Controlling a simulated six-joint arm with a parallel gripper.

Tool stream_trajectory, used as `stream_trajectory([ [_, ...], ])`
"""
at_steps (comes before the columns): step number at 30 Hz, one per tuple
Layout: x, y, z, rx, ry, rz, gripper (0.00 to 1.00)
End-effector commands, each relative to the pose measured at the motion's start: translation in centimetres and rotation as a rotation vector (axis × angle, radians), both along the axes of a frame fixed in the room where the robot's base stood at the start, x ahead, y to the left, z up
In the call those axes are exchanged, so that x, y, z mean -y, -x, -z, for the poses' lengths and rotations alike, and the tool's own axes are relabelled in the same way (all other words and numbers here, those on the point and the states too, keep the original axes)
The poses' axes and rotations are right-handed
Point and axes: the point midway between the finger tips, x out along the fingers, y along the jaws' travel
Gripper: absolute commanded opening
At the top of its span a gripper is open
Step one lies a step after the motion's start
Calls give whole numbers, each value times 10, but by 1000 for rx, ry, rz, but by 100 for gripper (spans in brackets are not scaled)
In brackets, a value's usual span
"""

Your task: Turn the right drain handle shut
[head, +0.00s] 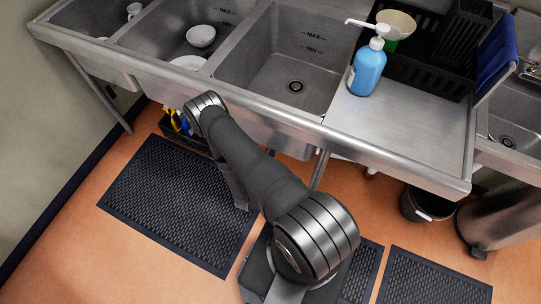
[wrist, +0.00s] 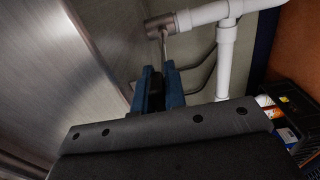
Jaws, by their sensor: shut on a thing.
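In the wrist view, my gripper (wrist: 157,74) has its blue fingers just below a metal drain valve (wrist: 158,24). A thin metal drain handle (wrist: 165,47) runs down from the valve to the fingertips, and the fingers are closed on it. The handle's lower end is hidden between the fingers. I cannot tell the handle's exact angle. In the head view, my arm reaches under the front of the sink unit (head: 270,125). My gripper, the valve and the handle are hidden there.
White drain pipes (wrist: 226,45) run right of the valve, with bent metal rods (wrist: 203,70) close to the fingers. A sloping metal basin wall (wrist: 60,70) is at left. A dark crate (wrist: 290,108) stands at right. A blue soap bottle (head: 367,68) stands on the counter.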

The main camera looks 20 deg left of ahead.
Motion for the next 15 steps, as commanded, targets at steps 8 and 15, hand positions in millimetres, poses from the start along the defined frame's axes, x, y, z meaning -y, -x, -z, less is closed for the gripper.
stream_trajectory([
  [8,0,1,1,-3,-3,-2,0],
  [15,0,0,1,-3,-3,-1,33],
])
